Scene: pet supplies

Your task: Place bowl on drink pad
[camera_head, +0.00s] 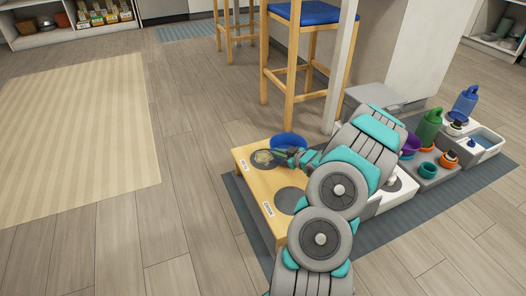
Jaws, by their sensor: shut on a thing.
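A blue bowl (287,140) is at the far edge of a low wooden stand (257,183). My gripper (284,153) is at the bowl's near side and shut on it; the small view hides the exact contact. The stand has two round dark pads. The nearer pad (288,199) is bare and partly hidden by my arm. White labels lie beside both pads, too small to read surely. I cannot tell whether the bowl touches the stand.
A wooden stool (296,60) stands behind. The floor at left is free, with a beige rug (80,125).

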